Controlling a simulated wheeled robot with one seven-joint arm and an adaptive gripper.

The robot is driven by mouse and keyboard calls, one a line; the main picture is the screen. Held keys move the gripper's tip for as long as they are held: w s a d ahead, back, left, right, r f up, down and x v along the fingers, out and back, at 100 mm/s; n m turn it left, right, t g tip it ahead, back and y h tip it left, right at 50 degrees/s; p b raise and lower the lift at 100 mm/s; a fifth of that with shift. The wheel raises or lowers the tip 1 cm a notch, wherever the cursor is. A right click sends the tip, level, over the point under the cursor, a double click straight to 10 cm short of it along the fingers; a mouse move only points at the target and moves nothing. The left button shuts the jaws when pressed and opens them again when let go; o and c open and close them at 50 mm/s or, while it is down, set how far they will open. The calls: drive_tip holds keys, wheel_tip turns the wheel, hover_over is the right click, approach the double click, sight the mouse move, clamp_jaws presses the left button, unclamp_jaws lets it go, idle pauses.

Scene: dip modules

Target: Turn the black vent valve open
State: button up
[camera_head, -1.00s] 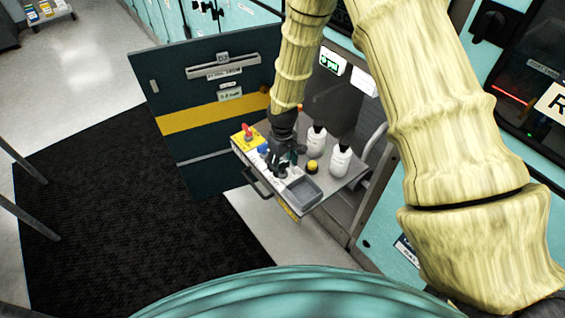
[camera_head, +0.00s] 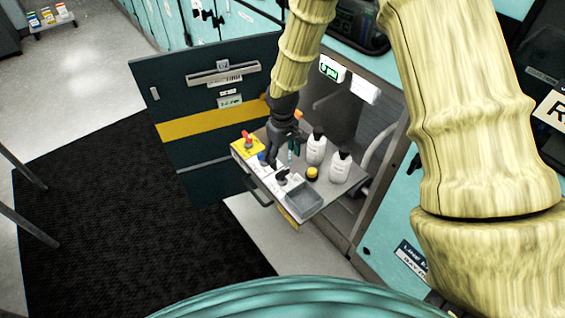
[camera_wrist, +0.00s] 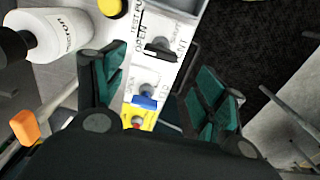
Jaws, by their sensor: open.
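The black vent valve (camera_head: 282,175) is a small dark handle on the pull-out shelf, between the blue valve and the grey tray. In the wrist view its handle (camera_wrist: 160,50) lies crosswise beside printing that reads "OPEN" and "VENT". My gripper (camera_head: 279,152) is above the shelf, over the blue valve side, apart from the black handle. In the wrist view my gripper (camera_wrist: 156,66) is open and empty, its green-padded fingers wide apart, with the black handle ahead of the fingertips. The blue valve (camera_wrist: 146,98) shows between the fingers.
The red knob (camera_head: 247,139) stands on a yellow plate at the shelf's left end. Two white bottles (camera_head: 316,150) and a yellow button (camera_head: 312,173) stand close by. The grey tray (camera_head: 306,200) is at the right end. The open dark door (camera_head: 205,110) stands behind.

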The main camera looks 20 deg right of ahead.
drive_tip(key=shift+r, duration=2)
